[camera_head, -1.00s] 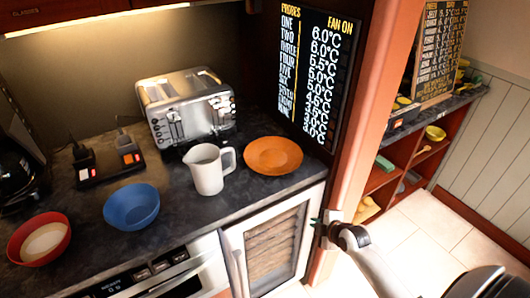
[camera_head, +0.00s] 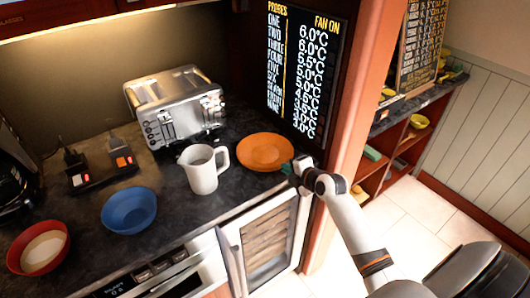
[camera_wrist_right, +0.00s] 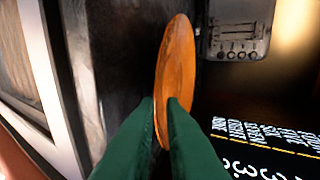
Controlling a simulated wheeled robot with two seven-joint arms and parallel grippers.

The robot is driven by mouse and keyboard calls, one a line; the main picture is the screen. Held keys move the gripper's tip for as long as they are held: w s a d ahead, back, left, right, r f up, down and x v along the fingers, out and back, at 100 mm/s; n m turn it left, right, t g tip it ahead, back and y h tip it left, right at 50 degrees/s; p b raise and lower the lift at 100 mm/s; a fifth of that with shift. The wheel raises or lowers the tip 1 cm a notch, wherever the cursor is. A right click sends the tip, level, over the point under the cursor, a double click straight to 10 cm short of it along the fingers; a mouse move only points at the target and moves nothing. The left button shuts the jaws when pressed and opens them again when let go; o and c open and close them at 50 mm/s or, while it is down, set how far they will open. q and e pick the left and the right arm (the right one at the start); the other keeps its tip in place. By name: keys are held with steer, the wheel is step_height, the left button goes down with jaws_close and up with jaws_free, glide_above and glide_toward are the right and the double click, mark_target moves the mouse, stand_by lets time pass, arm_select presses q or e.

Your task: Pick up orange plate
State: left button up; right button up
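The orange plate (camera_head: 265,152) lies on the dark counter, right of the white pitcher, in the head view. My right gripper (camera_head: 292,168) is at the plate's right edge. In the right wrist view the plate (camera_wrist_right: 176,75) is seen nearly edge-on, and its near rim reaches between the two green fingertips (camera_wrist_right: 160,104). The gap between the fingers is narrow, and I cannot tell whether they press on the rim. My left gripper is not in view.
The white pitcher (camera_head: 202,170) stands close left of the plate, with the toaster (camera_head: 178,108) behind it. A blue bowl (camera_head: 129,210) and a red bowl (camera_head: 38,248) are farther left. The menu board (camera_head: 300,70) rises behind the plate.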

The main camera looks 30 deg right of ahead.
mark_target(280, 171)
steer(key=p+x, duration=0.1)
steer(key=x, duration=0.2)
steer(key=shift+w, duration=0.25)
steer(key=shift+w+f, duration=0.3)
steer(key=shift+w, duration=0.25)
jaws_close()
steer(key=shift+r, duration=0.15)
